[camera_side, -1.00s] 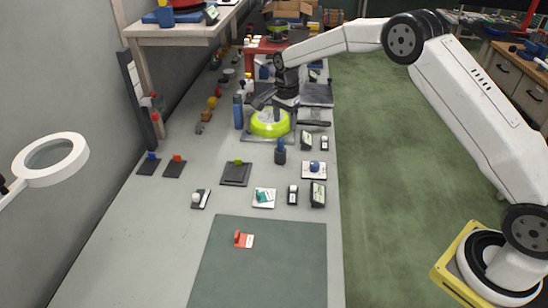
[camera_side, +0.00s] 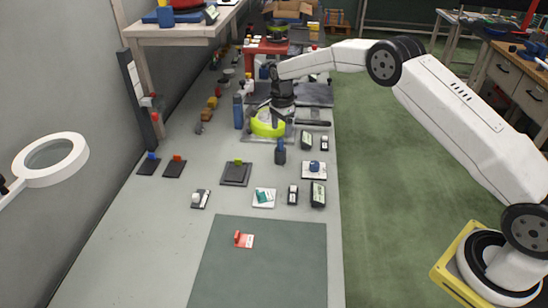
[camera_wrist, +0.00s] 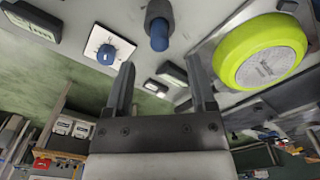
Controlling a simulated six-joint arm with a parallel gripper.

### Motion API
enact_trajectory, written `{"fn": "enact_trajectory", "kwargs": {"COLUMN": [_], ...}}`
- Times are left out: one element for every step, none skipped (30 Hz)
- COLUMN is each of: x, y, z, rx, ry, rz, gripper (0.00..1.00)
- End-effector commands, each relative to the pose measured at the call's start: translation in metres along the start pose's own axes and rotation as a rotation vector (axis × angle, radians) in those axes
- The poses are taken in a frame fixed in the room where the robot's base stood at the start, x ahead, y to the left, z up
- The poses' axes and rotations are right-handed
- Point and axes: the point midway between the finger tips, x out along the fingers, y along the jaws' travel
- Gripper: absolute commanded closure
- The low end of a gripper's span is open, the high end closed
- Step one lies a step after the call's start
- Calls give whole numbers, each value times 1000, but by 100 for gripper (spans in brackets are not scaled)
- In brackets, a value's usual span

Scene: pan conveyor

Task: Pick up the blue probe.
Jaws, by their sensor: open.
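The blue probe (camera_side: 280,146) appears to be the upright blue cylinder in a dark holder, in front of the green pan. In the wrist view the blue probe (camera_wrist: 159,38) is at top centre, beyond the fingertips and roughly in line with the gap between them. My gripper (camera_side: 275,122) is behind the probe in the side view, overlapping the green pan. In the wrist view my gripper (camera_wrist: 160,75) is open with nothing between its fingers. It is apart from the probe.
The green pan (camera_wrist: 262,52) lies close beside the probe. A blue knob on a white plate (camera_side: 306,176) is to the right front, with small dark devices (camera_side: 318,194) nearby. A taller blue object (camera_side: 238,112) stands to the left. The grey-green mat (camera_side: 255,285) is mostly clear.

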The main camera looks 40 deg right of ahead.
Motion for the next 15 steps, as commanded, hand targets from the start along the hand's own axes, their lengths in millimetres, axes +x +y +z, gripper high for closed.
{"fn": "enact_trajectory", "kwargs": {"x": [0, 0, 1, 2, 3, 5, 7, 10, 14, 17, 20, 25, 29, 33, 37], "y": [0, 0, 0, 0, 0, 0, 0, 0, 0, 0, 1, 1, 1, 1, 1], "z": [0, 0, 0, 0, 0, 0, 0, 1, 1, 1, 1, 2, 2, 2, 2], "rx": [0, 0, 0, 0, -1, -1, -1, -1, -1, -1, -1, -1, -1, -1, -1], "ry": [0, 0, 0, 0, 0, 0, 0, 0, 0, 0, 0, 0, 0, 0, 0], "rz": [-1, -1, 0, 0, 0, 0, 1, 1, 1, 2, 2, 2, 2, 2, 1], "gripper": [28, 28, 28, 28, 28, 28, 28, 28, 28, 28, 28, 28, 28, 28, 28]}}
